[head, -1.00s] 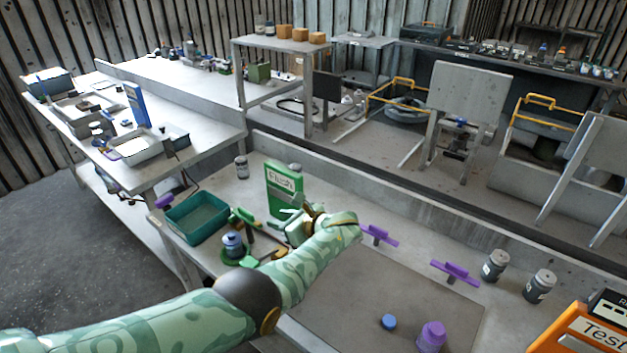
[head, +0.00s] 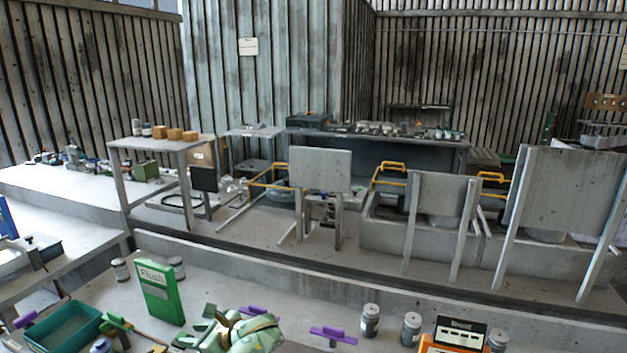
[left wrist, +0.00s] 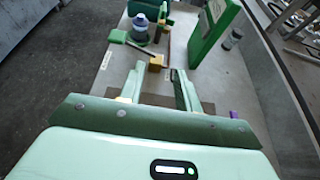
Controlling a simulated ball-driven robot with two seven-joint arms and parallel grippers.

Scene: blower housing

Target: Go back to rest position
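My left gripper (head: 203,333) shows at the bottom of the head view, over the near bench, just right of the green Flush box (head: 160,291). In the left wrist view its two fingers (left wrist: 155,88) stand apart with nothing between them. Beyond the fingertips lie a yellow block (left wrist: 156,62), a green-handled tool (left wrist: 120,37) and a blue-capped bottle (left wrist: 140,24). The Flush box also stands there at the upper right (left wrist: 213,32). My right gripper is in no view.
A teal bin (head: 68,330) stands at the bench's left end. Grey jars (head: 370,320), a purple-handled piece (head: 333,334) and an orange tester (head: 455,338) are to the right. A low concrete wall (head: 260,280) runs behind the bench.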

